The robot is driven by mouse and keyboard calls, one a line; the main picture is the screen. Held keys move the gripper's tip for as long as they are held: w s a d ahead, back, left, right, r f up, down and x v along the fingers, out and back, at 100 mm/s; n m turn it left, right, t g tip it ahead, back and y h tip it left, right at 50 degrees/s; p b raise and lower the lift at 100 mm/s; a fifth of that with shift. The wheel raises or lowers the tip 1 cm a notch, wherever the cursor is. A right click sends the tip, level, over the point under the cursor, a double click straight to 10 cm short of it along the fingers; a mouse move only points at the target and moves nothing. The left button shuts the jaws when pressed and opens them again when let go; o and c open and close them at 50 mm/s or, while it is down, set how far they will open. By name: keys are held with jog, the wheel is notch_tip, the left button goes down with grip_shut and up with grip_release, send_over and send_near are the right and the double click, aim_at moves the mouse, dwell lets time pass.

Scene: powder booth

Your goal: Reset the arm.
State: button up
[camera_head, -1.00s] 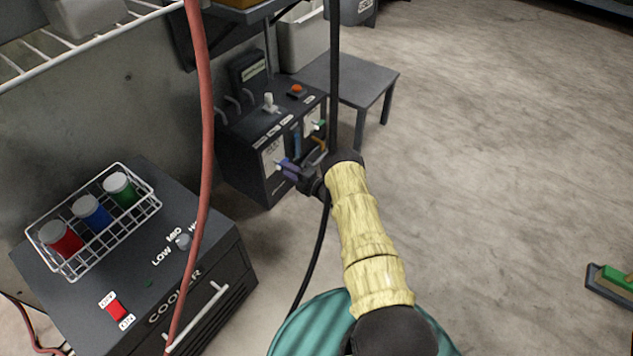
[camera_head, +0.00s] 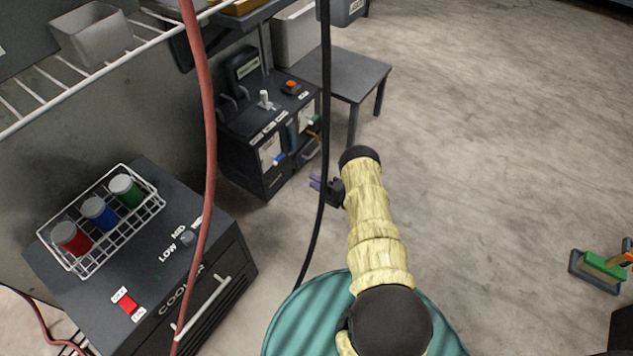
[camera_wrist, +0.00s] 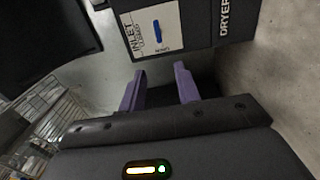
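My gripper (camera_head: 316,183) is at the end of my yellow-sleeved arm, in the middle of the head view, in front of the dark dryer box and apart from it. In the wrist view my gripper (camera_wrist: 160,88) shows two purple fingers spread apart with nothing between them. The dryer box (camera_head: 243,160) has a small blue lever (camera_head: 279,158) on its front. In the wrist view the blue lever (camera_wrist: 157,31) stands upright on a white panel marked INLET, beyond the fingertips. My arm reaches forward over a teal round surface.
A black hose (camera_head: 324,110) hangs close to my gripper. A red hose (camera_head: 207,130) hangs in front of the cooler (camera_head: 215,235), which carries a wire rack (camera_head: 157,205) of red, blue and green jars. A grey table (camera_head: 345,72) stands behind. Open floor lies to the right.

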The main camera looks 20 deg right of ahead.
jog(key=shift+w, duration=0.1)
jog(key=w+d+r+m+h+p, duration=0.2)
jog(key=w+r+m+h, duration=0.3)
jog(key=w+r, duration=0.45)
notch_tip(320, 180, up, 14)
jog(key=s+m+g+h+p, duration=0.2)
jog(key=m+g+h, duration=0.15)
jog(key=m, duration=0.35)
jog(key=s+a+r+m+g+h+p, duration=0.1)
jog(key=s+a+r+m+g, duration=0.25)
jog(key=s+r, duration=0.55)
jog(key=s+a+r+m+g+p, duration=0.2)
jog(key=s+a+r+m, duration=0.25)
jog(key=s, duration=0.95)
jog(key=s+a+r+m+g+h+p, duration=0.1)
jog(key=s+a+r+m+g, duration=0.2)
jog(key=s+r+m, duration=0.55)
notch_tip(320, 180, up, 36)
jog(key=s+n+p, duration=0.2)
jog(key=n+p, duration=0.1)
jog(key=p, duration=3.5)
jog(key=shift+a, duration=0.1)
